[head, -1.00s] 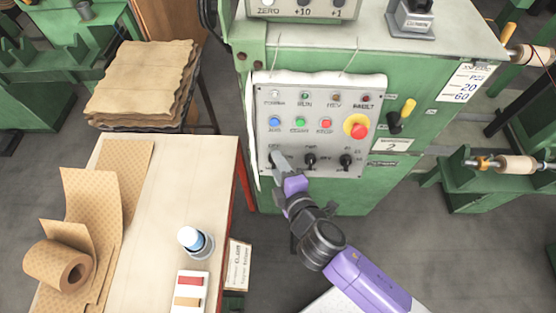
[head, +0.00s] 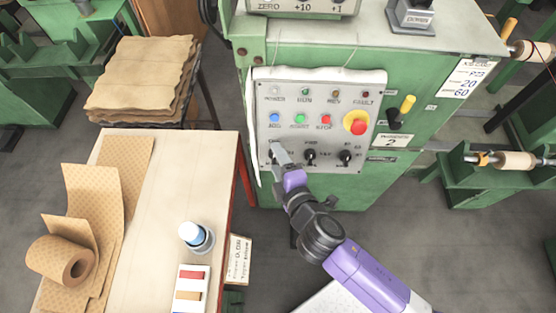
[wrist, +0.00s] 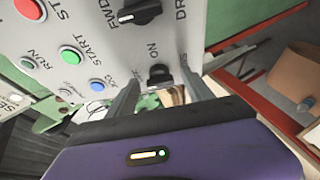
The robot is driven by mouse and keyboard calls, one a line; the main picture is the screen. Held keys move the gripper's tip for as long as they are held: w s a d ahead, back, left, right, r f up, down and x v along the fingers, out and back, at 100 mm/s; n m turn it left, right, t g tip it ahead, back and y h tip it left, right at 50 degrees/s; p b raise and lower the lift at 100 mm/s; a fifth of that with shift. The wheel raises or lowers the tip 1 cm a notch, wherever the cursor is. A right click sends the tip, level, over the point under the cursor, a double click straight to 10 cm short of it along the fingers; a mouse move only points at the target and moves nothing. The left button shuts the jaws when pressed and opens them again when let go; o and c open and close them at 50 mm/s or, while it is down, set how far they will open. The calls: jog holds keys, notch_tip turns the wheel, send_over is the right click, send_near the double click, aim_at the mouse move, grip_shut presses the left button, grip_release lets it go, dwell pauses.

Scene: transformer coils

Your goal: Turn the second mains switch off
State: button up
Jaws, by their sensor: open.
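The grey control panel (head: 345,100) on the green cabinet has a row of black rotary knobs along its bottom. My gripper (head: 279,152) is at the left knob and largely hides it in the head view. In the wrist view, that black knob (wrist: 160,75), with the word ON beside it, lies between the tips of my open gripper (wrist: 162,80). I cannot tell whether the fingers touch it. The middle knob (head: 310,157) and right knob (head: 345,158) are clear. A yellow-handled lever (head: 407,104) is on the cabinet's right part, above a plate (head: 391,141) marked 2.
A red emergency button (head: 357,126) on yellow sits at the panel's right, near blue, green and red push buttons. The floor right of my arm is open.

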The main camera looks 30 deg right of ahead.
jog(key=b+v, duration=0.2)
jog(key=v, duration=0.5)
jog(key=shift+s, duration=0.35)
jog(key=shift+a+r, duration=0.1)
jog(key=shift+a, duration=0.05)
jog(key=s+a+r+m+t+y+b, duration=0.1)
jog(key=s+a+r+m+t+y, duration=0.15)
jog(key=s+a+m+y, duration=0.25)
jog(key=s+d+r+m+g+h+b, duration=0.1)
jog(key=s+d+m+b, duration=0.3)
jog(key=s+m, duration=0.5)
jog(key=s+d+h, duration=0.1)
jog(key=s, duration=0.5)
jog(key=shift+d+r, duration=0.4)
